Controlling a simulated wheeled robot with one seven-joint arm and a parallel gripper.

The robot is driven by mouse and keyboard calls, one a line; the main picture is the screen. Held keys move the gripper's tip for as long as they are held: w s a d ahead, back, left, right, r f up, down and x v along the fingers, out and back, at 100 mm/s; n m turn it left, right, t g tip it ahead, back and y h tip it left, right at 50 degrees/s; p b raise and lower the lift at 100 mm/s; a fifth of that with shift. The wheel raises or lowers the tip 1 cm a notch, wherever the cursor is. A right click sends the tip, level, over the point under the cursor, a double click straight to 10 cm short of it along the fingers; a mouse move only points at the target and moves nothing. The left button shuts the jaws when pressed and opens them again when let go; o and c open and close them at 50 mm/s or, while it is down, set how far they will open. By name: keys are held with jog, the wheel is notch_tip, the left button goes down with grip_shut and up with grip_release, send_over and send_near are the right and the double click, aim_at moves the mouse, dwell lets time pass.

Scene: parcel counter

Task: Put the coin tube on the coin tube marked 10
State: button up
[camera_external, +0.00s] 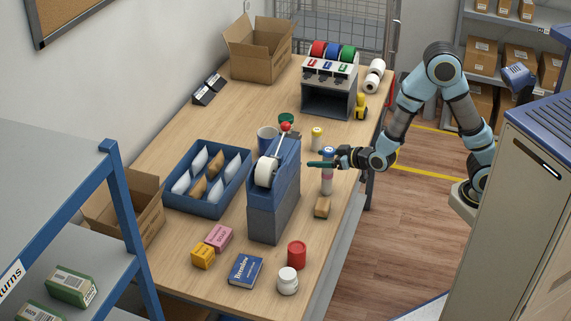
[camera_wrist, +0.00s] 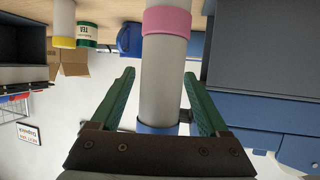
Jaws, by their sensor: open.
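A white coin tube with a blue band (camera_external: 327,152) at its top stands upright near the table's right edge. It appears stacked on a lower white tube with a pink band (camera_external: 327,178), in line with it. In the wrist view, which is upside down, the upper tube (camera_wrist: 164,90) runs between my fingers and the pink band (camera_wrist: 167,20) lies beyond the fingertips. My gripper (camera_external: 322,164) is open around the upper tube, with small gaps at the sides. A yellow-topped white tube (camera_external: 317,140) stands behind. No 10 marking is legible.
A grey-blue machine with a red-knobbed lever (camera_external: 274,200) stands close to the left of the tubes. A green tin (camera_wrist: 87,34) and a blue mug (camera_external: 267,138) stand behind. Table right of the tubes is narrow.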

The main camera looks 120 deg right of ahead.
jog(key=b+v, duration=0.2)
jog(key=v, duration=0.1)
jog(key=shift+a, duration=0.2)
jog(key=s+a+b, duration=0.1)
jog(key=a+b, duration=0.1)
jog(key=b, duration=0.8)
send_near(329, 159)
jog(key=shift+s+d+f, duration=0.1)
jog(key=shift+d+f, duration=0.25)
jog(key=shift+d, duration=0.3)
jog(key=shift+s+d+f, duration=0.1)
jog(key=shift+d+f, duration=0.25)
jog(key=shift+d, duration=0.25)
jog(key=w+a+f+n+t+y, duration=0.1)
jog(key=w+a+f+n+y, duration=0.3)
jog(key=a, duration=0.4)
jog(key=w+a+f+n+y, duration=0.2)
jog(key=a+f+n+y, duration=0.1)
jog(key=a+f+y, duration=0.3)
jog(key=s+a+f+n+g+y, duration=0.1)
jog(key=s+a+f+n+g, duration=0.2)
jog(key=s+a+f+g, duration=0.3)
jog(key=s+a+f, duration=0.3)
jog(key=shift+s+f+g, duration=0.2)
jog(key=shift+g, duration=0.1)
